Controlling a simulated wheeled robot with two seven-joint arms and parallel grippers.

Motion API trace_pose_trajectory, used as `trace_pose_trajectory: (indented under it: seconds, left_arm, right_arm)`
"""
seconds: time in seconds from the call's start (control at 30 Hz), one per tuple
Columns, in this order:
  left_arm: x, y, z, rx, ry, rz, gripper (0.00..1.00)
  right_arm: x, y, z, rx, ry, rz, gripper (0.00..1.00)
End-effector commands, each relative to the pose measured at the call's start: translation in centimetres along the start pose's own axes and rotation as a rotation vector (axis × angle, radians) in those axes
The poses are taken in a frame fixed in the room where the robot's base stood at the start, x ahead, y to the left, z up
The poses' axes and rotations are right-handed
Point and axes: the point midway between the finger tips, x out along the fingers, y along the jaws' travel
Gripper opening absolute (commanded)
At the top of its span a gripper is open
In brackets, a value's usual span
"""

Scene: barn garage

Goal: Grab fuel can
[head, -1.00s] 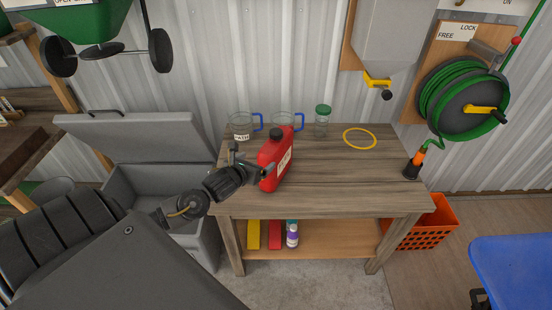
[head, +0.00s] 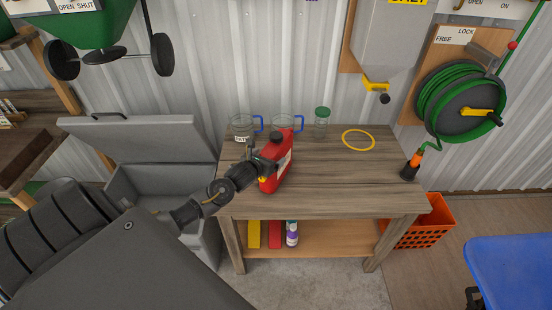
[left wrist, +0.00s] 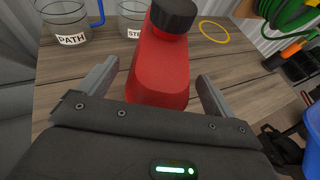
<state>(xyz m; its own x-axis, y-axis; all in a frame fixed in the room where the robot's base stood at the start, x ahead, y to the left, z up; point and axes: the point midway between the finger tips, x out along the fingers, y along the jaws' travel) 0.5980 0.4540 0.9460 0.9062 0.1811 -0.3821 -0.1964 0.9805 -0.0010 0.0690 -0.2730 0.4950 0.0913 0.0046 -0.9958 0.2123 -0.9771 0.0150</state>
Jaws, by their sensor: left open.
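The red fuel can (head: 283,164) with a black cap stands upright on the wooden workbench (head: 340,185), near its left side. My left gripper (head: 262,166) is at the can's left side in the head view. In the left wrist view the red can (left wrist: 160,75) stands between the two open fingers (left wrist: 158,88), with a gap visible on each side. Its lower front is close to the gripper's palm. My right gripper is not in view.
Two clear jugs with blue handles (head: 242,128) and a green-lidded jar (head: 322,122) stand behind the can. A yellow ring (head: 358,139) lies to the right. An open grey chest (head: 150,185) is left of the bench. An orange crate (head: 425,225) stands at right.

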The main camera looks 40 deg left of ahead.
Motion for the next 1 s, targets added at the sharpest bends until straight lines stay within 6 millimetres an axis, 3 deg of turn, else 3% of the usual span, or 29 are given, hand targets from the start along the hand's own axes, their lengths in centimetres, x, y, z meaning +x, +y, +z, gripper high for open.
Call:
trace_pose_trajectory:
  seconds: [0.2, 0.47, 1.0]
  left_arm:
    - [2.0, 0.0, 0.1, 0.000, 0.000, 0.001, 0.91]
    - [2.2, 0.0, 0.0, 0.001, 0.000, 0.000, 0.91]
    - [2.1, 0.1, 0.0, 0.002, 0.000, 0.001, 0.22]
  right_arm:
    - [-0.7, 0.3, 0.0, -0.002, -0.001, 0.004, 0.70]
    - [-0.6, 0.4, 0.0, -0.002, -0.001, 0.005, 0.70]
    - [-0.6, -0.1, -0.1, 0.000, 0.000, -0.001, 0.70]
